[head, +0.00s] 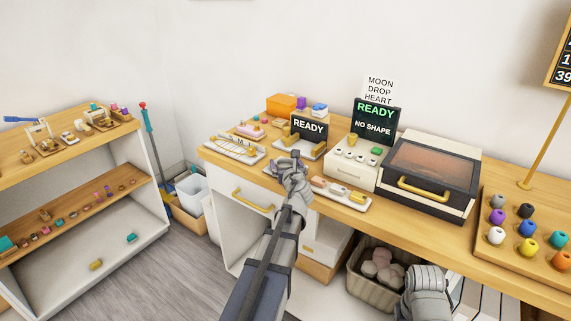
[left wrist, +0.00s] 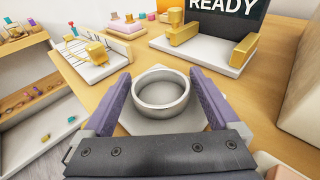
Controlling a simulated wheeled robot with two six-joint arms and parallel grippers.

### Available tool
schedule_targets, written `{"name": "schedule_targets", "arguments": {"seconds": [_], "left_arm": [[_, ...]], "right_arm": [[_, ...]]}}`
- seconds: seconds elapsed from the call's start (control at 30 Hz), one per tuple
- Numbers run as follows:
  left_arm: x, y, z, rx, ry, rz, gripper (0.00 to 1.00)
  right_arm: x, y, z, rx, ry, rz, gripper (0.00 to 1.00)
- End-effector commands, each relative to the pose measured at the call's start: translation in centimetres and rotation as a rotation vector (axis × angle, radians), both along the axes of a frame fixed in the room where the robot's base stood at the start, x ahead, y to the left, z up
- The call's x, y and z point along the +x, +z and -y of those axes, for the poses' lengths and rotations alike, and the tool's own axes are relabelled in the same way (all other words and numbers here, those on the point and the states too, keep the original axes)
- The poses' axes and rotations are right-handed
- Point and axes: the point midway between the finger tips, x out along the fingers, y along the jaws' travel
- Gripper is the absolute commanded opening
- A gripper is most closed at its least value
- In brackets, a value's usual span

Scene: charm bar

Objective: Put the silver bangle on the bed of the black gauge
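My left gripper (left wrist: 160,75) is open, with one purple finger on each side of the bangle and narrow gaps between. In the head view my left gripper (head: 294,164) is at the counter's front edge and covers the bangle. The black gauge stands just behind it, with a black READY screen (head: 309,129), a pale base and gold jaws; its bed (left wrist: 207,55) looks empty. Only part of my right arm shows, at the bottom right.
A white tray (head: 236,149) with thin rods is left of the gripper, and a tray of small pieces (head: 340,194) is right. A NO SHAPE machine (head: 350,172) and a lidded oven (head: 430,175) stand further right. A shelf unit is at left.

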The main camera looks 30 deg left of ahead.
Motion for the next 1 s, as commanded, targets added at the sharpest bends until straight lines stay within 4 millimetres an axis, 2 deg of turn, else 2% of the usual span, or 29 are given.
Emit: {"name": "schedule_targets", "arguments": {"seconds": [0.37, 0.57, 0.8, 1.0], "left_arm": [[-0.3, 0.1, 0.2, 0.000, 0.000, 0.000, 1.00], [-1.9, 0.6, 1.5, 0.000, 0.000, 0.000, 1.00], [-4.8, 1.5, 4.1, -0.001, -0.001, -0.001, 1.00], [-5.8, 1.7, 5.1, 0.001, 0.001, -0.001, 1.00]], "right_arm": [[0.0, 0.1, 0.0, 0.000, 0.000, 0.000, 0.50], [0.0, 0.6, 0.0, 0.000, 0.000, 0.000, 0.50], [0.0, 1.5, 0.0, 0.000, 0.000, 0.000, 0.50], [0.0, 1.7, 0.0, 0.000, 0.000, 0.000, 0.50]]}}
